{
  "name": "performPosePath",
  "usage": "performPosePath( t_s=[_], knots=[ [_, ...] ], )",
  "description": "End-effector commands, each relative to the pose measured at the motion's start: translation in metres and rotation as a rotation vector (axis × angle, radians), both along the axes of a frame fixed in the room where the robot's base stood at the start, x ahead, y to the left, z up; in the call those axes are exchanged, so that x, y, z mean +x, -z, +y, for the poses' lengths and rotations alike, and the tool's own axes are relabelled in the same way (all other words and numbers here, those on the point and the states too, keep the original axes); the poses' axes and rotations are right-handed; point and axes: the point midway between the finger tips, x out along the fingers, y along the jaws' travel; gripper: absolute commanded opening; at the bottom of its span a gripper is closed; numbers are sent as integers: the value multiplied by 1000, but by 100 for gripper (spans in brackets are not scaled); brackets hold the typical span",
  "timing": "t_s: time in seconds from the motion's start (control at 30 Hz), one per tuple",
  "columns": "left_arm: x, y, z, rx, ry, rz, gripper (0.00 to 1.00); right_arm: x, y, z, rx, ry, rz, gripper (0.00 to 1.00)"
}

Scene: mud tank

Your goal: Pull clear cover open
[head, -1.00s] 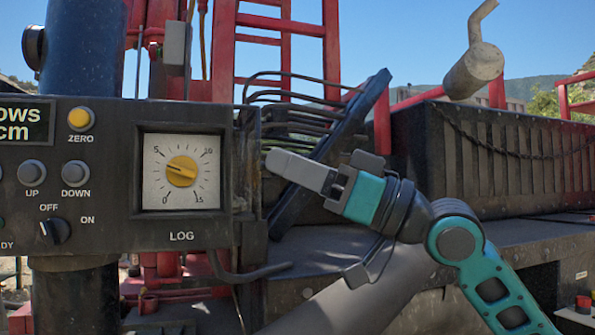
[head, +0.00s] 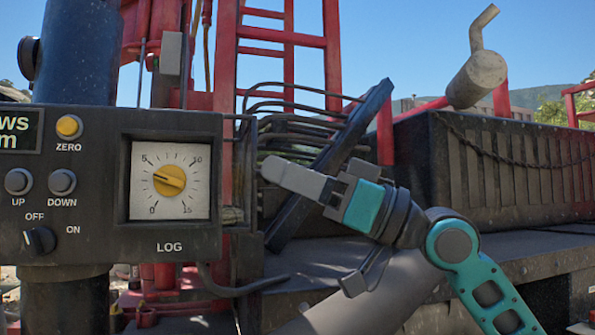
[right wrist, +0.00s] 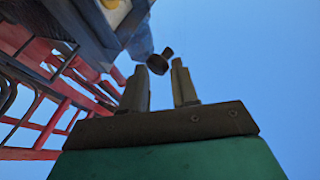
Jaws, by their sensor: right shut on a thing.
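The clear cover (head: 241,172) is see-through with a dark frame. It stands swung out at the right side of the control panel, seen nearly edge-on, and the LOG dial (head: 170,180) with its yellow knob is uncovered. My right gripper (head: 270,170) reaches in from the right, its grey fingertips at the cover's outer edge, shut on it. In the right wrist view my two fingers (right wrist: 160,88) stand a little apart against the sky; the clear pane between them is hard to make out. My left gripper is out of view.
The black control panel (head: 100,245) with buttons and a rotary switch fills the left. A blue column (head: 83,50) rises behind it. Red ladder frames, dark hoses and a slanted dark bar (head: 330,160) are behind my gripper. A ribbed dark tank (head: 510,165) stands at right.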

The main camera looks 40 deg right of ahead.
Motion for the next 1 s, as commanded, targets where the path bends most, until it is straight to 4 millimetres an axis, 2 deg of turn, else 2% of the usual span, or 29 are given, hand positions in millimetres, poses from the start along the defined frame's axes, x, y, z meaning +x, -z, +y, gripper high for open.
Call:
performPosePath(
  t_s=[0.03, 0.07, 0.27, 0.67, 0.83, 1.0],
  knots=[
    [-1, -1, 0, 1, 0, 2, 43, 9, -4, -12, 16, 32, -1, 0],
    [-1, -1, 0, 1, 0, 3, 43, 9, -4, -12, 16, 32, -1, 32],
    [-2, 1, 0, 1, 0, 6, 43, 9, -3, -12, 18, 30, 3, 51],
    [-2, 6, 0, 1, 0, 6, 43, 6, 2, -16, 18, 31, 6, 51],
    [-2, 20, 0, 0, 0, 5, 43, -8, 13, -26, 17, 28, 7, 51],
    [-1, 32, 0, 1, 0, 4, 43, -32, 23, -41, 17, 24, 1, 51]
  ],
)
